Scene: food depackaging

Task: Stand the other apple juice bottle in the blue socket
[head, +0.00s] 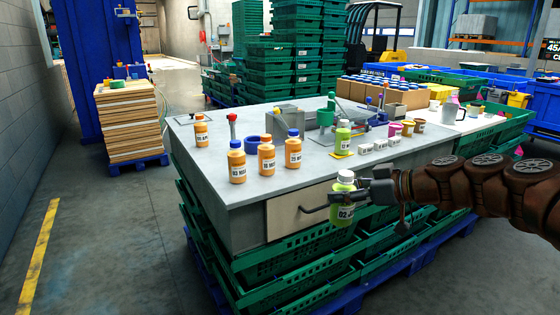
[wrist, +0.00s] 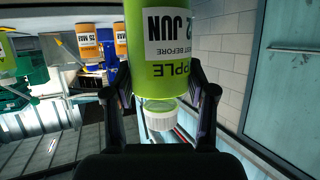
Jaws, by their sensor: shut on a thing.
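My gripper (head: 372,191) is shut on a green apple juice bottle (head: 345,208) with a white cap, held in front of the workbench's front edge, by the drawer. In the wrist view the bottle (wrist: 165,75) fills the space between the fingers, its white cap toward the palm side.
The bench's front left corner (head: 240,192) is bare.

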